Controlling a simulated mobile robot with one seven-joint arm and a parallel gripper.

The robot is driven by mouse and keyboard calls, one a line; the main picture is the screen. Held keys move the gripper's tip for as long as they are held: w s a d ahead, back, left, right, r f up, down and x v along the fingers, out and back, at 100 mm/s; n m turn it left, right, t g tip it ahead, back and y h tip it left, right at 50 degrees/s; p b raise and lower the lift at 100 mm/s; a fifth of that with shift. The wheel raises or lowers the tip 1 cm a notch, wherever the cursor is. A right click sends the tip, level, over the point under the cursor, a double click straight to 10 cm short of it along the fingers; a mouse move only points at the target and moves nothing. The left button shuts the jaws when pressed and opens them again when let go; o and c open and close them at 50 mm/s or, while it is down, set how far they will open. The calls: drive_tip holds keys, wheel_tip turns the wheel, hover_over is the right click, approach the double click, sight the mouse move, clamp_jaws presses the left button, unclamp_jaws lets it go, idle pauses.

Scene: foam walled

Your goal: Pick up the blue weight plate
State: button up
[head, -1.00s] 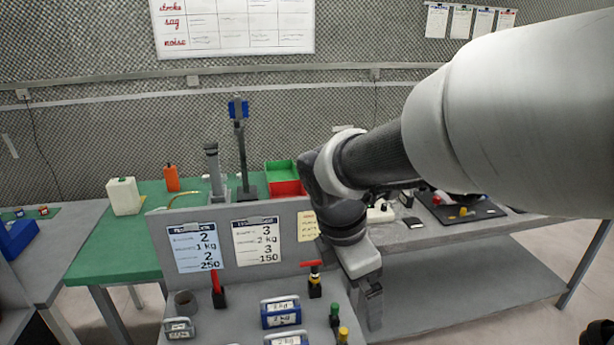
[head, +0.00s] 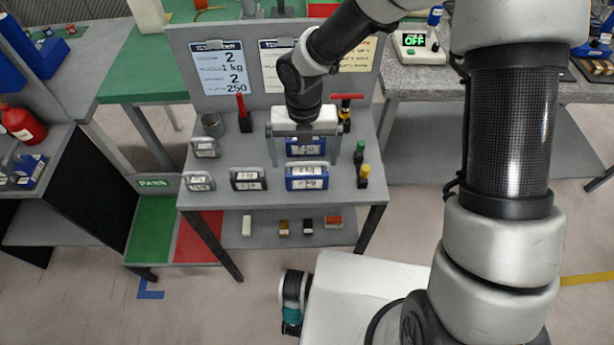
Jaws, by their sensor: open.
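Two blue weight plates with white labels and handles are on the grey bench in the head view. The rear blue weight plate (head: 306,148) is partly hidden under my gripper. The front blue weight plate (head: 306,180) stands nearer the bench's front edge and shows clearly. My gripper (head: 304,154) points down over the rear plate, open, with one finger at each side of it. I cannot tell whether the fingers touch it.
A black plate (head: 248,180) and several grey plates (head: 199,182) stand to the left. Green-topped (head: 360,148) and yellow-topped (head: 364,172) items stand close on the right. A red-handled tool (head: 242,112), a grey cup (head: 213,124) and an upright board (head: 185,55) are behind.

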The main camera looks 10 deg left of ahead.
sight(307, 171)
wheel_tip(307, 171, down, 2)
drive_tip(key=shift+s+d+f+b, duration=0.15)
drive_tip(key=shift+d+f, duration=0.05)
drive_tip(key=shift+f, duration=1.2)
drive_tip(key=shift+s+d+f+b, duration=0.1)
drive_tip(key=shift+d+f+b, duration=0.05)
drive_tip(key=shift+f, duration=1.2)
